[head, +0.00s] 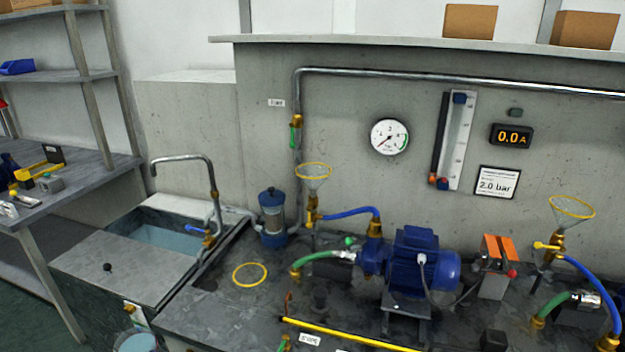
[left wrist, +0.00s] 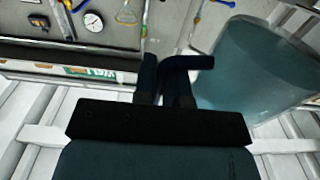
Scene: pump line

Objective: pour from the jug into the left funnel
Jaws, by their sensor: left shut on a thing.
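The jug (left wrist: 245,68) is a large translucent blue-grey vessel, close up at the right of the left wrist view. My left gripper (left wrist: 168,88) shows dark in the middle of that view, beside the jug, shut on it; the grip itself is mostly hidden. The left funnel (head: 313,172), with a yellow rim, stands over a brass fitting left of the gauge in the head view. It also shows small at the top of the left wrist view (left wrist: 127,14). Neither gripper shows in the head view.
A clear vessel with bluish contents (head: 137,342) is cut off by the head view's bottom edge; I cannot tell whether it is the jug. A blue pump (head: 420,262), hoses and a second funnel (head: 572,208) stand right. A sink tap (head: 190,160) rises at left.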

